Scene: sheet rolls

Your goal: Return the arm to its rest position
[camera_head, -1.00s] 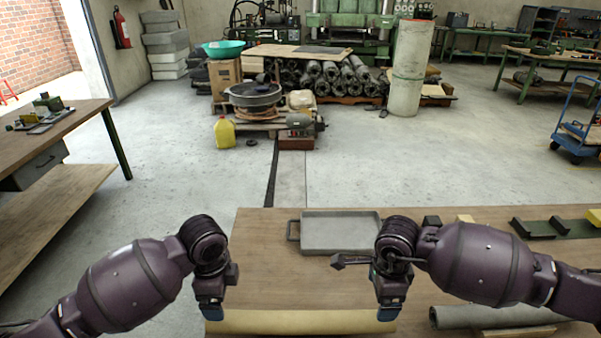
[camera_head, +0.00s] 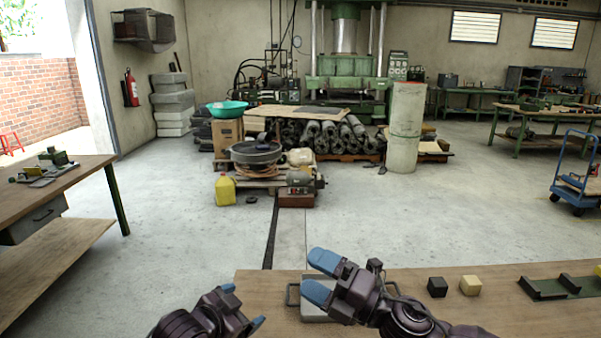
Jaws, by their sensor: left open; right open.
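My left gripper (camera_head: 243,305) is low in the view, left of the table's near part, with its blue fingertips apart and nothing between them. My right gripper (camera_head: 319,276) is raised above the table (camera_head: 390,283), pointing left, with its two blue fingertips apart and empty. No sheet roll shows on the visible part of the table.
A workbench (camera_head: 75,180) is at the left. Open floor (camera_head: 400,220) lies beyond the table.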

